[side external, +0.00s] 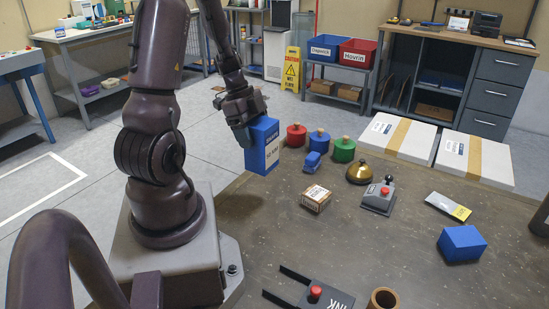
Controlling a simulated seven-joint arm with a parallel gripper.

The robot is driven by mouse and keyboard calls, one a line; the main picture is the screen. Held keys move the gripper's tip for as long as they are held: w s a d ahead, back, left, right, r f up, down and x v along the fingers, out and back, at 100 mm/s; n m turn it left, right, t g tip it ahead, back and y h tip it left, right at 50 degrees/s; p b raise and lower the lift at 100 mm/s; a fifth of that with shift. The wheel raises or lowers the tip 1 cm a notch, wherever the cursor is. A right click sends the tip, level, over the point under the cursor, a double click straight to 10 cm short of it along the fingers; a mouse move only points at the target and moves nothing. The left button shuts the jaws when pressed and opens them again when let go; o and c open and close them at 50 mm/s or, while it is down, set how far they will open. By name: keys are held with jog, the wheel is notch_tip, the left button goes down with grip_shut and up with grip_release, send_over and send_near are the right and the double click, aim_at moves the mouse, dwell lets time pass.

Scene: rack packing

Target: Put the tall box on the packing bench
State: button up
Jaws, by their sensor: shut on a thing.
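A tall blue box (261,147) with a white label stands upright in the side external view, near the far left edge of the brown bench (225,212). My gripper (247,132) reaches down at its upper left and is shut on it. One finger shows along the box's left face; the other finger is hidden. I cannot tell whether the box's bottom touches the bench or hangs just above or beside its edge.
Red (296,135), blue (319,141) and green (344,150) lidded canisters stand right of the box. A small blue object (312,162), a small carton (316,198), a brass bell (360,172) and a joystick box (379,197) are nearby.

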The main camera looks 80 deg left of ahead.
jog(key=shift+w+a+f, duration=0.8)
jog(key=shift+a+f, duration=0.15)
jog(key=shift+f, duration=0.7)
jog(key=shift+w+a+f, duration=0.75)
jog(key=shift+a+f, duration=0.25)
jog(key=shift+f, duration=0.7)
jog(key=shift+w+a+f, duration=0.8)
jog(key=shift+a+f, duration=0.15)
jog(key=shift+f, duration=0.7)
jog(key=shift+f, duration=0.1)
jog(key=o, duration=1.1)
